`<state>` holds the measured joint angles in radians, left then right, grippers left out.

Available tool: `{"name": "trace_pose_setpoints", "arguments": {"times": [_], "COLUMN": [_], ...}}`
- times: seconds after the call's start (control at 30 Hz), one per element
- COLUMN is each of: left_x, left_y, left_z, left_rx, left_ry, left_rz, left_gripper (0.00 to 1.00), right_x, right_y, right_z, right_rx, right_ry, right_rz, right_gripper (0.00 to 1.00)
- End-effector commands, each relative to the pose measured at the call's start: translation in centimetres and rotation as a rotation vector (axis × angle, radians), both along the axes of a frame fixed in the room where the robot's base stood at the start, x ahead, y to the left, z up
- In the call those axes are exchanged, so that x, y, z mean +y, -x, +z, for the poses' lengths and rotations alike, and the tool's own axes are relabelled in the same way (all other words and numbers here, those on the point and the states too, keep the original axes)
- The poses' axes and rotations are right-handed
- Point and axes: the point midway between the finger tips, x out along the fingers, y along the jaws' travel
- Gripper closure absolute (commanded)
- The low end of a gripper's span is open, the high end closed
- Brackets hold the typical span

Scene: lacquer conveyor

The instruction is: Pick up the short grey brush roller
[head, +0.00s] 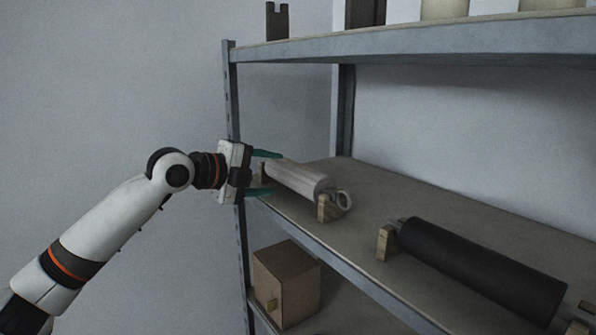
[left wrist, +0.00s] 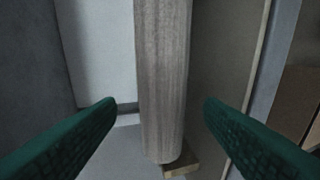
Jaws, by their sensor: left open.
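The short grey brush roller (head: 297,179) lies on wooden end supports on the middle shelf, near its left end. My left gripper (head: 268,173) is open at the roller's left end, with one green finger on the far side and one on the near side. In the left wrist view the roller (left wrist: 162,80) runs down the middle, between the two open green fingers (left wrist: 160,125) in the picture. A gap shows on each side of it, and I see no contact. My right gripper is not in view.
A longer black roller (head: 480,268) lies on wooden supports further right on the shelf (head: 375,190). The upper shelf (head: 400,42) overhangs with several items on it. A metal upright (head: 231,100) stands beside my gripper. A brown box (head: 287,283) sits on the lower shelf.

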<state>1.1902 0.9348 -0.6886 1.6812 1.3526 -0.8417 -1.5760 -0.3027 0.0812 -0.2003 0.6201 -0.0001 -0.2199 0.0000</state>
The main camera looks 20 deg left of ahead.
Motion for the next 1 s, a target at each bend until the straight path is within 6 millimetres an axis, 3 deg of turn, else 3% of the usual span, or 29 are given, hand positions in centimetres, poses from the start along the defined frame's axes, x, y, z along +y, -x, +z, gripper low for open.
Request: {"name": "trace_pose_setpoints", "arguments": {"times": [0.27, 0.4, 0.67, 0.93, 1.0], "left_x": [-1.6, -2.4, -2.6, -2.6, -2.6], "left_y": [-2.8, -4.1, -4.4, -4.4, -4.4], "left_z": [-0.7, -1.4, -1.7, -1.7, -1.6], "left_rx": [0.004, 0.002, 0.000, 0.001, -0.002], "left_ry": [0.002, 0.003, 0.001, 0.001, 0.003], "left_rz": [0.000, 0.000, 0.001, 0.001, 0.001], "left_gripper": [0.38, 0.38, 0.38, 0.79, 0.80], "right_x": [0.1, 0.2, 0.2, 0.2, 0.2], "right_y": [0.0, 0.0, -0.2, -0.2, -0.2], "right_z": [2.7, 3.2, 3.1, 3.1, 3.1], "right_rx": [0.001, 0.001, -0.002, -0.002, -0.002], "right_ry": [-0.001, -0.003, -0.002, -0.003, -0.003], "right_rz": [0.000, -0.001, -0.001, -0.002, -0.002], "right_gripper": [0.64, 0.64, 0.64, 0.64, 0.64]}}
